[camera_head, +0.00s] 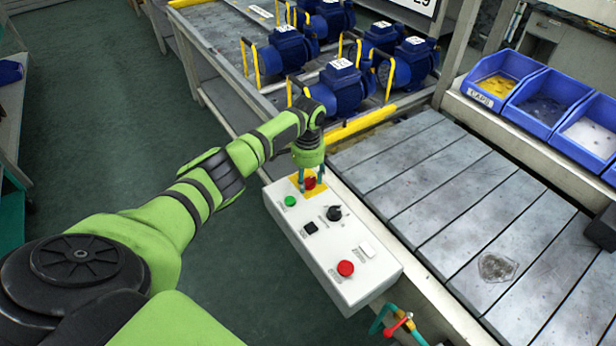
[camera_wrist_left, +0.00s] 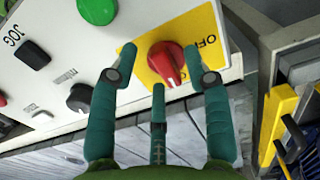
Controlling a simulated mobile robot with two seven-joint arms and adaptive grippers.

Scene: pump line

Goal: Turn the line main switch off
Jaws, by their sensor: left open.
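The line main switch is a red rotary knob (camera_wrist_left: 166,63) on a yellow plate (camera_wrist_left: 207,28), with "OFF" lettering on the plate in the left wrist view. It sits at the far end of the white control panel (camera_head: 352,271); the head view shows part of the red knob (camera_head: 310,183) below my gripper. My left gripper (camera_head: 312,180) is over the switch from above. In the left wrist view its teal fingers (camera_wrist_left: 160,85) are open, spread around the knob, with no clear contact visible. My right gripper is out of view.
The panel also bears a green button (camera_head: 290,200), a black selector (camera_head: 334,213), a black button (camera_head: 311,228), a white button (camera_head: 367,249) and a red button (camera_head: 345,268). Blue pumps (camera_head: 341,86) stand behind. A slatted conveyor (camera_head: 450,190) and blue bins (camera_head: 540,103) lie right.

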